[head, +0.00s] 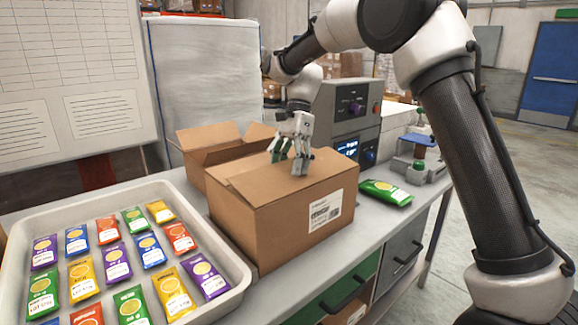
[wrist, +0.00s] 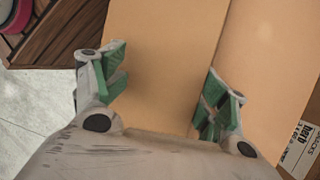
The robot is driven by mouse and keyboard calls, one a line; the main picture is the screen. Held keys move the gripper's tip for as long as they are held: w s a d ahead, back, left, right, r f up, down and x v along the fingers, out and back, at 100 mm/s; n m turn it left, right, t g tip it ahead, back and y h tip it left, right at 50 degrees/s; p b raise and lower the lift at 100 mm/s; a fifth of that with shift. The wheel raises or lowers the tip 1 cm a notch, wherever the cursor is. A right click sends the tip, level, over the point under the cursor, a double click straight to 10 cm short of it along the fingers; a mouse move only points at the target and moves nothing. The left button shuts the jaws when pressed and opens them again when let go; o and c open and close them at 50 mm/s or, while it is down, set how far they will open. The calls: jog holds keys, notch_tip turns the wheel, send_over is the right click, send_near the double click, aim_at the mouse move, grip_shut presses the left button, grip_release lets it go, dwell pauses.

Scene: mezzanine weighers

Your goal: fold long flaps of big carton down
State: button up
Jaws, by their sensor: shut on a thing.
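The big carton (head: 284,228) is brown cardboard with a white label on its near right end; it stands on the bench in the middle of the head view. Its top looks largely covered by flaps lying about flat. In the wrist view one flap (wrist: 165,60) fills the middle, with a seam or edge along its right side. My gripper (head: 291,162) points down at the carton's top, its green-padded fingers spaced apart at either side of this flap, shut on it. The exact contact at the fingertips is hard to see.
Another open carton (head: 204,137) with raised flaps stands directly behind. A grey tray (head: 228,258) of colored packets lies at left. A green packet (head: 386,192) lies right of the carton, by a weigher or control unit (head: 352,110). A grey panel (head: 205,80) rises behind.

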jog(key=o, duration=0.8)
jog(key=shift+d+f, duration=0.2)
jog(key=shift+f, duration=0.15)
jog(key=shift+c, duration=0.9)
jog(key=v, duration=0.7)
jog(key=shift+w+r, duration=0.15)
jog(key=shift+r, duration=0.1)
jog(key=c, duration=0.8)
jog(key=shift+o, duration=0.2)
jog(key=shift+w+r, duration=0.1)
jog(key=shift+r, duration=0.3)
